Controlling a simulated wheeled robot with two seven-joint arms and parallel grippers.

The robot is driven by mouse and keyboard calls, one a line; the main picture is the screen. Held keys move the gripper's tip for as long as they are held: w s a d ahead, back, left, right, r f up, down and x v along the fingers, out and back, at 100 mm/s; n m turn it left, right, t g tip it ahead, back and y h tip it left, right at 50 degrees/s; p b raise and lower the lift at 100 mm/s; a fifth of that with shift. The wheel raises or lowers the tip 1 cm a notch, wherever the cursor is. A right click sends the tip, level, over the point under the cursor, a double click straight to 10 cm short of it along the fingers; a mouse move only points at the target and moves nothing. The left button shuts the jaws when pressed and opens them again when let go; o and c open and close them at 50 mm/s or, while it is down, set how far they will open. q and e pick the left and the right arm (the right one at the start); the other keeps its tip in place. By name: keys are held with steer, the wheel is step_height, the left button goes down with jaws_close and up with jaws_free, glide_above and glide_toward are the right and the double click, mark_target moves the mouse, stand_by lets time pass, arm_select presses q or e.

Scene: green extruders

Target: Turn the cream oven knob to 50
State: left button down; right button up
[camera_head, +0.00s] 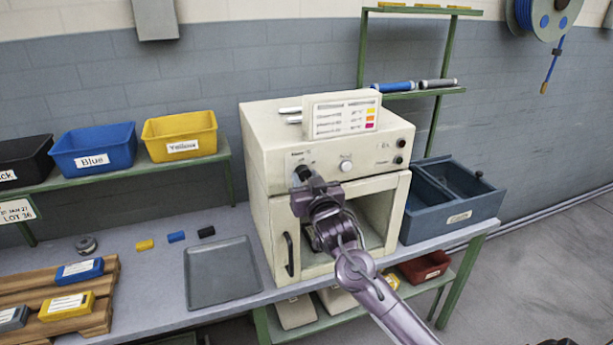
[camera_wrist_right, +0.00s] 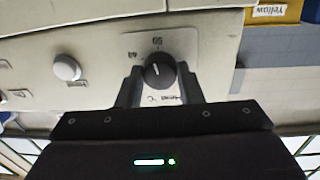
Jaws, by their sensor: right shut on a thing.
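In the right wrist view the knob (camera_wrist_right: 159,71) sits between the two fingertips of the shut gripper (camera_wrist_right: 160,80). Printed marks 40 and 50 show inverted beside it. A small pale pointer line on the knob points roughly toward the 50; its exact angle is hard to read. My left gripper is out of view.
A white button (camera_head: 346,166) sits mid-panel, and a labelled card block (camera_head: 341,115) stands on the oven top. A grey tray (camera_head: 221,272) lies left of the oven. A blue-grey divided bin (camera_head: 452,196) is at its right. The oven door handle (camera_head: 287,254) is near my arm.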

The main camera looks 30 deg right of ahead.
steer(key=shift+m+p, duration=0.3)
steer(key=shift+m, duration=0.8)
steer(key=o, duration=1)
steer(key=shift+s+a+f, duration=0.1)
steer(key=shift+s+a, duration=0.05)
steer(key=shift+s, duration=0.2)
steer(key=b+v, duration=0.3)
steer(key=v, duration=0.4)
